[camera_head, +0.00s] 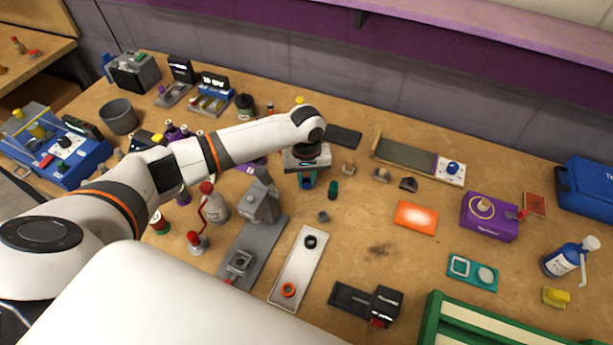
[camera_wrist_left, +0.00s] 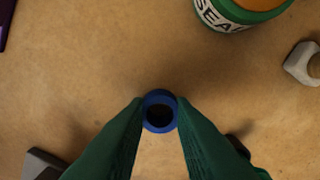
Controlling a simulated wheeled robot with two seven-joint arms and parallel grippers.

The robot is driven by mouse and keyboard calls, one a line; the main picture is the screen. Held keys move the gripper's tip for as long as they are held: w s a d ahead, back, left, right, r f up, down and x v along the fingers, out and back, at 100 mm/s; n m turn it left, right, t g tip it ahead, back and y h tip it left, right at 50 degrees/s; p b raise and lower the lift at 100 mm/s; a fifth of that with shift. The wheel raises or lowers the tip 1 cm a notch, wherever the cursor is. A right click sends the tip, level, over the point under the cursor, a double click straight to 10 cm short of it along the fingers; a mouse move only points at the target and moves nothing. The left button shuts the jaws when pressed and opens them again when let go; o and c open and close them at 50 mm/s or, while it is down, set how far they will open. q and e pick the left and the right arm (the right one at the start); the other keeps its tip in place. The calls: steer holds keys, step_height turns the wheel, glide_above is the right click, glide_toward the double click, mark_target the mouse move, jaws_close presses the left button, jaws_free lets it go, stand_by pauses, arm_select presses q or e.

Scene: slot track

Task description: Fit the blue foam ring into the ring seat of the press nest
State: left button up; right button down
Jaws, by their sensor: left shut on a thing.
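The blue foam ring (camera_wrist_left: 160,111) is held between the green fingertips of my left gripper (camera_wrist_left: 160,116). Its dark hole faces the left wrist camera, and bare wood shows around it. In the head view my left gripper (camera_head: 307,181) points down over the middle of the table; the ring is too small there to make out clearly. A grey press (camera_head: 260,202) stands on a long grey base to the lower left of the gripper, with a square block (camera_head: 240,263) at its near end. I cannot tell for sure which part is the ring seat. My right gripper is not in view.
A white plate (camera_head: 299,266) with a black ring and an orange ring lies right of the press. The table's middle right has free room around an orange pad (camera_head: 416,216).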

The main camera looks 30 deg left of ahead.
arm_select(q)
steer(key=shift+f, duration=0.1)
steer(key=o, duration=0.9)
